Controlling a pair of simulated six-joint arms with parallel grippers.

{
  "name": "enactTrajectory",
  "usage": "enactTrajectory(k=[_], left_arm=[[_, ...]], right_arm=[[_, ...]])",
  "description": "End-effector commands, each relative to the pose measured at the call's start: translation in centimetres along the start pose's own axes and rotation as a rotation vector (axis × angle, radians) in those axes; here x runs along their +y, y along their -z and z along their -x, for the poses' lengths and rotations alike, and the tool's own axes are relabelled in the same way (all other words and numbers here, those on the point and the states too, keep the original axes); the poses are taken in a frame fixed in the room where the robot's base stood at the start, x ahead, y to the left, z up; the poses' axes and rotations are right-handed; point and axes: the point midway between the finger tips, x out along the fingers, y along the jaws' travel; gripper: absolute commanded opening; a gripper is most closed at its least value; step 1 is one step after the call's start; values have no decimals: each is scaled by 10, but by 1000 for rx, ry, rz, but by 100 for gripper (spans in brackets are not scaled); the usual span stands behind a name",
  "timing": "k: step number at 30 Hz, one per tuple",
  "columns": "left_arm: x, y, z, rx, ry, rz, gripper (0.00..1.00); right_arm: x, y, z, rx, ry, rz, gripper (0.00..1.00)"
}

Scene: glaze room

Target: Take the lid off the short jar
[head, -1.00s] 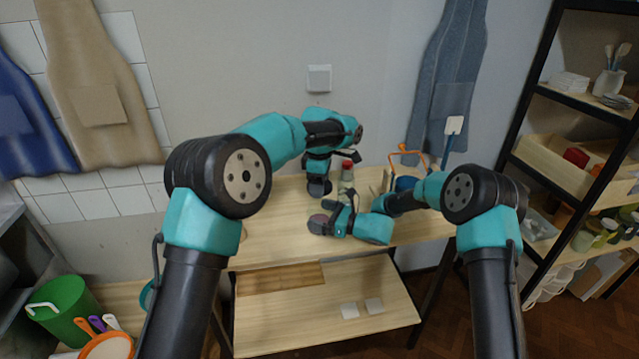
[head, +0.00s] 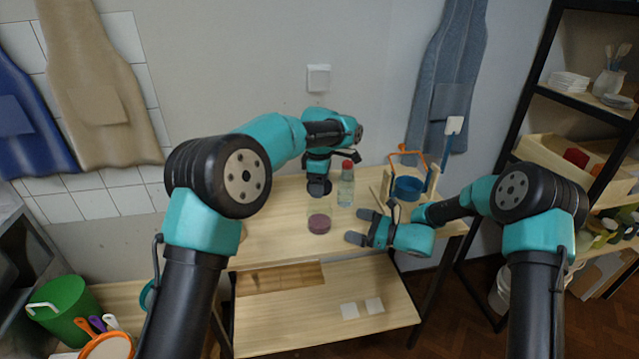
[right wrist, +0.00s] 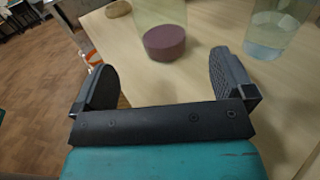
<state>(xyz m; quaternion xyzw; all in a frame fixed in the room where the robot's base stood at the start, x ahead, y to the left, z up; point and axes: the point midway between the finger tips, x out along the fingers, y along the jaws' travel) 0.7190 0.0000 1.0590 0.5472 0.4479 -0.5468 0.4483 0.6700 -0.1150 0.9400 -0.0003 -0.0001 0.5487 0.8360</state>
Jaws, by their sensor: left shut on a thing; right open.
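The short jar (head: 319,222) is clear glass with purple stuff in its bottom. It stands upright on the wooden table. In the right wrist view its lower part (right wrist: 164,42) shows beyond my fingers; its top is out of frame. My left gripper (head: 319,186) is right over the jar, shut on the lid, which is mostly hidden by the gripper. I cannot tell whether the lid still touches the rim. My right gripper (head: 357,226) is open and empty, to the right of the jar and apart from it. Its spread fingers (right wrist: 165,80) show in the right wrist view.
A clear bottle with a red cap (head: 346,186) stands right behind the jar; its base (right wrist: 270,35) shows in the right wrist view. A blue container (head: 408,188) in a wooden rack is farther right. The table's front left is clear.

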Motion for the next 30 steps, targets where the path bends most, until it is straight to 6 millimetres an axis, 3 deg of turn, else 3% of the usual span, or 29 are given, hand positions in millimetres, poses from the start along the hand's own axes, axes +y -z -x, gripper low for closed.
enactTrajectory(k=[8, 14, 24, 30], left_arm=[[0, 1, 1, 0, 0, 2, 47], [0, 9, 14, -1, -2, 24, 47], [-6, 49, 78, -1, -4, 140, 47], [-12, 69, 108, -1, -2, 201, 47]], right_arm=[[2, 0, -1, 5, -5, 2, 100], [19, 0, -10, 69, -59, 20, 100], [85, 1, -28, 362, -268, 167, 100], [107, 3, -27, 494, -344, 270, 100]])
